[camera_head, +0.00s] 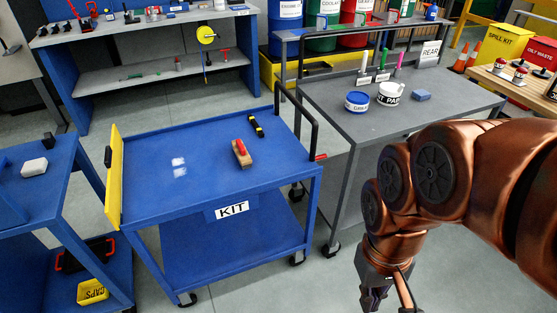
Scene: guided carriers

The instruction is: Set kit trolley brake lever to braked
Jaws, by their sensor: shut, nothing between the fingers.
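The kit trolley (150,200) is blue, with a white KIT label on its front edge and a yellow panel at its left end. A small red piece (321,157) shows at its right end beside the black push handle (314,138). It may be the brake lever, but its setting cannot be told. My gripper (374,303) points down at the bottom of the view, right of the trolley and apart from it. It is shut and empty, and its fingertips are near the lower picture edge.
A red-and-tan block (241,153) and a black-and-yellow tool (257,126) lie on the trolley top. A grey trolley marked REAR (345,120) stands close on the right, with tubs on it. Another blue trolley (60,182) stands left. Grey floor (260,285) is clear in front.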

